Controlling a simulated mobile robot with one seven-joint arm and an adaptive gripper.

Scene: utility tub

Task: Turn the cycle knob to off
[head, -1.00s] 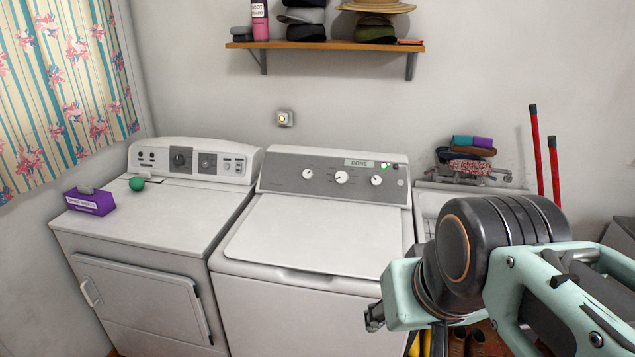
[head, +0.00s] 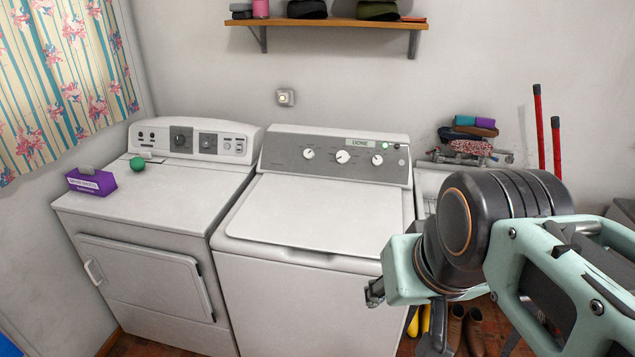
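The washer (head: 318,215) stands in the middle with its lid shut. Its grey control panel (head: 290,165) carries three white knobs: a left knob (head: 308,154), a larger middle knob (head: 342,157) and a right knob (head: 377,160). A label reading DONE sits above them, with a green light beside it. The labels at the knobs are too small to read, so I cannot tell which is the cycle knob. My gripper (head: 375,292) is at lower right, in front of the washer's right front edge, well apart from the knobs. Its fingers are mostly hidden by my arm.
A dryer (head: 150,215) with dark knobs stands at left, bearing a purple box (head: 92,182) and a green ball (head: 137,163). A sink (head: 430,182) with folded cloths is at right, partly behind my arm. Red handles (head: 538,125) lean nearby. A shelf (head: 330,22) hangs above.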

